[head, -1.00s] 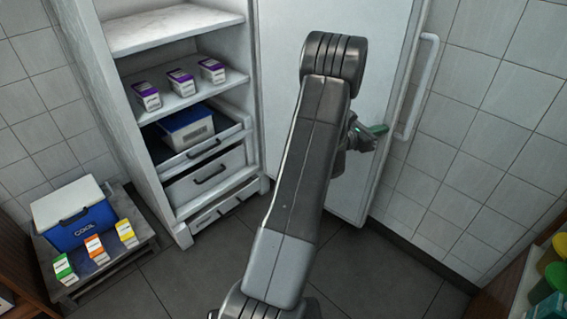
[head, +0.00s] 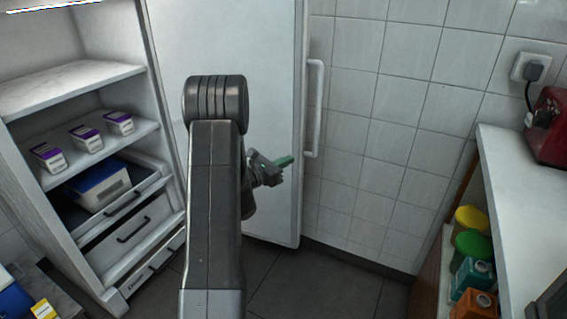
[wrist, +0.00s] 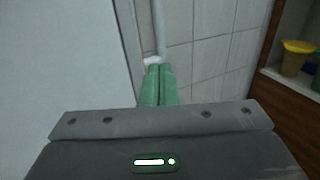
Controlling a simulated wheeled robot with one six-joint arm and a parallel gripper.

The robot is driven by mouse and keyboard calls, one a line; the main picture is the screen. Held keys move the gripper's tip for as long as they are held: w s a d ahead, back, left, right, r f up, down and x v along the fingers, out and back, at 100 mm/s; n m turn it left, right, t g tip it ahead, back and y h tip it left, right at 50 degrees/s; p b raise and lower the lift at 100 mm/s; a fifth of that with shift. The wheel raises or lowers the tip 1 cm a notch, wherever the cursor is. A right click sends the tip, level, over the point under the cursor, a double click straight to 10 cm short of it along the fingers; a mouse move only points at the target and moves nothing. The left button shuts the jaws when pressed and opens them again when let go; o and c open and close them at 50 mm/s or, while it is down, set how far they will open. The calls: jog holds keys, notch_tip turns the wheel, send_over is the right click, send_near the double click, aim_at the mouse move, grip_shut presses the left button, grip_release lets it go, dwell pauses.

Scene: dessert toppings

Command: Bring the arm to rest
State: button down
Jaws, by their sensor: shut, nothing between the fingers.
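My gripper (head: 284,162) shows in the head view to the right of my raised arm, in front of the open fridge door (head: 235,60). Its green fingers point right, toward the door's handle (head: 315,108). In the wrist view the two green fingers (wrist: 158,85) lie together, shut and empty. The lower end of the white handle shows just beyond their tips there; I cannot tell how wide the gap is.
The open fridge (head: 80,72) at left holds several purple-topped cartons and a blue-lidded box (head: 101,186) in a drawer. At right a counter (head: 525,165) carries a red appliance (head: 550,125); yellow, green and other containers stand below. Tiled wall and floor between are clear.

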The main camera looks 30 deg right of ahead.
jog(key=s+a, duration=0.5)
jog(key=a, duration=0.1)
jog(key=shift+p, duration=0.4)
jog(key=shift+d+f, duration=0.1)
